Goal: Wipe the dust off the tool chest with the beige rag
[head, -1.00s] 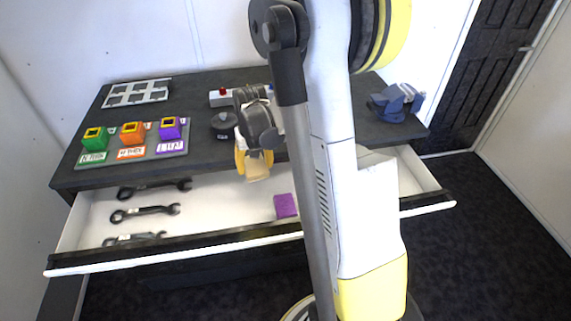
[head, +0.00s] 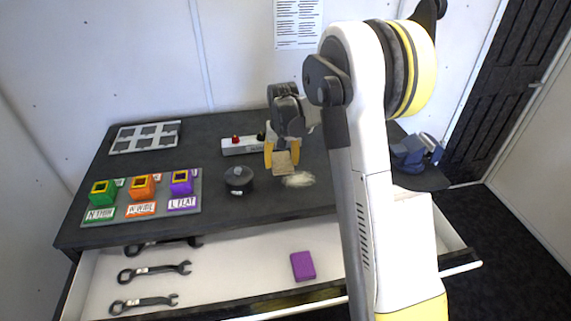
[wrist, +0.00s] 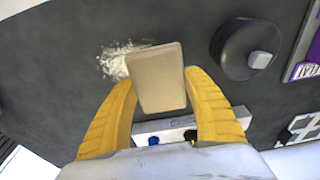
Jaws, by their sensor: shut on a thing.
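My gripper (head: 282,158) is shut on the beige rag (head: 283,167), a small flat block-like pad held between the yellow fingers. The rag also shows in the wrist view (wrist: 157,80), between both fingertips. It is over the dark top of the tool chest (head: 240,203); I cannot tell whether it touches the surface. A pale dust patch (head: 299,179) lies on the chest top just right of and in front of the rag. In the wrist view the dust (wrist: 114,62) shows beside the rag's left edge, partly hidden by it.
A black round knob-like piece (head: 238,178) stands left of the rag. A tray of coloured blocks (head: 142,195), a grey grid frame (head: 146,136), a white box with buttons (head: 243,146) and a blue vise (head: 416,151) are on top. The open drawer (head: 225,262) holds wrenches and a purple block (head: 302,266).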

